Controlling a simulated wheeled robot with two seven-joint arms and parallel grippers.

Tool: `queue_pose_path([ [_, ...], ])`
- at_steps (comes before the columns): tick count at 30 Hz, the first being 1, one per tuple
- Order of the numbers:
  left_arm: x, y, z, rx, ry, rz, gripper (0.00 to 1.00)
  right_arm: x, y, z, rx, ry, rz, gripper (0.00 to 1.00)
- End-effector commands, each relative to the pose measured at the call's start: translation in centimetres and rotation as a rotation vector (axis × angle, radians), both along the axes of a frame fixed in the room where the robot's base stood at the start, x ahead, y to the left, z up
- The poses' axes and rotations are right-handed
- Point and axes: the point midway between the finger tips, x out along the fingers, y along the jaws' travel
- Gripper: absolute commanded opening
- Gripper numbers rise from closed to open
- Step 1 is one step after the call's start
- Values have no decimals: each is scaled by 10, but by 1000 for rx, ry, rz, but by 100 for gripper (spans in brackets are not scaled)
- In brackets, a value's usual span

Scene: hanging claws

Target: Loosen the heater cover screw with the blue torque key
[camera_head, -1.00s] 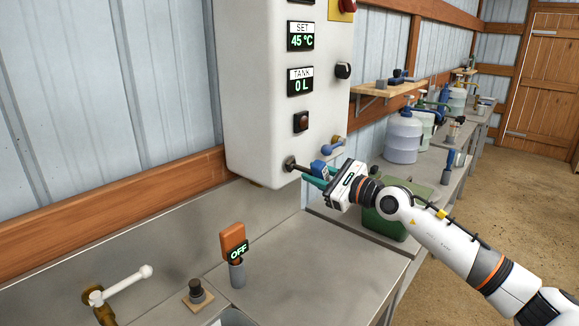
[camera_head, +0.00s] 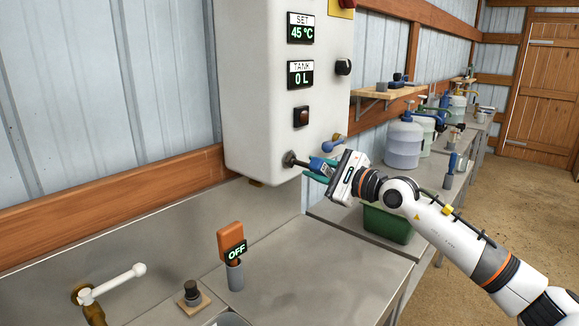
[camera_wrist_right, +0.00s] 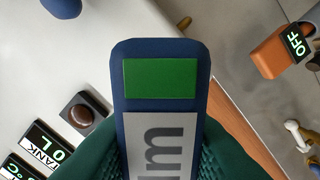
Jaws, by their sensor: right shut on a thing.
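The white heater (camera_head: 262,110) hangs on the wall, with its cover screw near the dark fitting (camera_head: 289,159) low on its front. The screw head itself is hidden. My right gripper (camera_head: 319,168), with teal fingers, is shut on the blue torque key (camera_head: 322,165), whose front end points at that fitting and seems to meet it. I cannot tell whether it is seated. In the right wrist view the key's blue body (camera_wrist_right: 118,60) fills the middle between the fingers, with a plain green panel and a grey label reading "m". My left gripper is not in view.
An orange OFF-tagged handle (camera_head: 230,238) stands in a holder on the steel bench (camera_head: 300,265). A blue-handled valve (camera_head: 333,144) is just beside the key. A green bin (camera_head: 388,225) stands below my right arm. Jugs (camera_head: 404,145) line the bench behind.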

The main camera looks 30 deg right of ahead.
Motion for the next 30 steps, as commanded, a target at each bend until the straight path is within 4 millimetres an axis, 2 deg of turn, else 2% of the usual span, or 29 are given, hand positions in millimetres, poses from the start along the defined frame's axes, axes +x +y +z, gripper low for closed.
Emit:
queue_pose_path([
  [3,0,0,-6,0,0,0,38,0,-1,1,-31,-17,-1,0],
  [30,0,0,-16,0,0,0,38,0,-1,2,-91,-42,-2,0],
])
